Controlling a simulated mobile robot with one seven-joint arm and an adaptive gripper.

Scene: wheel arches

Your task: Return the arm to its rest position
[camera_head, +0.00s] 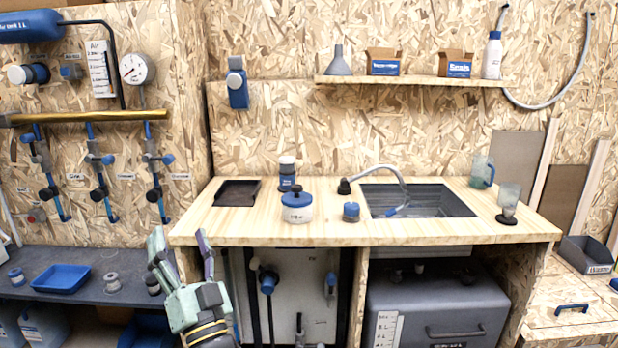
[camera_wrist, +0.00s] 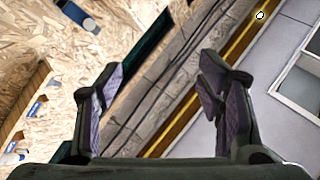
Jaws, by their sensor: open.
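My gripper (camera_head: 182,246) is in the lower left of the head view, fingers pointing up, in front of the left end of the wooden counter. Its fingers are spread apart with nothing between them. In the wrist view my gripper (camera_wrist: 165,100) is open and empty, with both finger pads showing. Beyond the fingers the wrist view shows chipboard wall, a grey band and a yellow strip. Most of my arm is out of the head view.
The wooden counter (camera_head: 420,230) holds a sink (camera_head: 418,200), a white pot with a blue band (camera_head: 297,208), a black tray (camera_head: 237,192) and jars. A dark shelf with a blue tray (camera_head: 61,278) is at left. A grey cabinet (camera_head: 440,305) stands below the counter.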

